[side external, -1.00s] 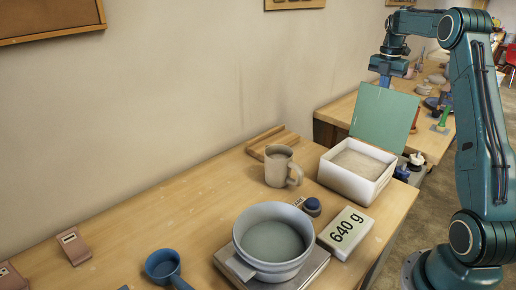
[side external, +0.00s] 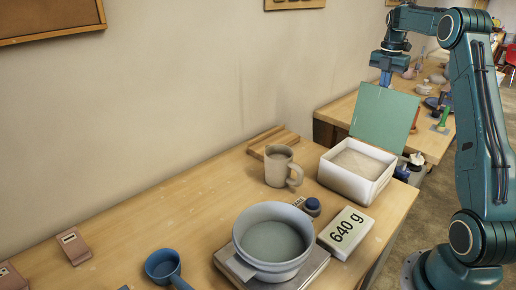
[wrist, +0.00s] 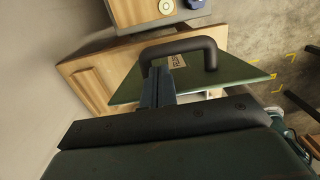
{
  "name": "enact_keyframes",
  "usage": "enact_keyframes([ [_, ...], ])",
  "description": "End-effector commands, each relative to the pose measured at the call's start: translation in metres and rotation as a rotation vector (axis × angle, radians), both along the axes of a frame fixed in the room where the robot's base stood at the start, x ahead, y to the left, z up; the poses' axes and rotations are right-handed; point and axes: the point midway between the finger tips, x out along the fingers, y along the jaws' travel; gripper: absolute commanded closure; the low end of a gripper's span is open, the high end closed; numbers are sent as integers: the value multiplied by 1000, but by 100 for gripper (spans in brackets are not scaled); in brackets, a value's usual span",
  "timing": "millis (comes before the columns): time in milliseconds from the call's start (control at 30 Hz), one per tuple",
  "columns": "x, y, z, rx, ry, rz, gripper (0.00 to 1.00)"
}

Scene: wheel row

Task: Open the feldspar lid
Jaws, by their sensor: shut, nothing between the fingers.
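The green lid (side external: 384,120) stands raised, leaning back, at the far edge of a white bin (side external: 347,180). The bin is open and pale powder (side external: 360,163) shows inside. My gripper (side external: 385,80) is shut and empty at the lid's upper edge; I cannot tell whether it touches. In the wrist view the lid (wrist: 228,70) carries a black handle (wrist: 182,44) and a small label (wrist: 177,61), too small to read. My shut fingers (wrist: 157,72) are beside the handle's left end, not around it.
A grey-blue pot (side external: 272,275) sits on a scale beside a 640 g display (side external: 345,233). The left bench is mostly clear.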

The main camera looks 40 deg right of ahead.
Motion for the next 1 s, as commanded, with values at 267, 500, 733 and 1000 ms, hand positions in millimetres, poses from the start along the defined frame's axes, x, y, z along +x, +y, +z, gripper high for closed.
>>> enact_keyframes([
  [267,0,0,2,0,-1,0,100],
  [500,0,0,-4,1,1,0,100],
  [733,0,10,-11,-1,-1,1,100],
  [1000,0,42,-8,0,0,3,100],
])
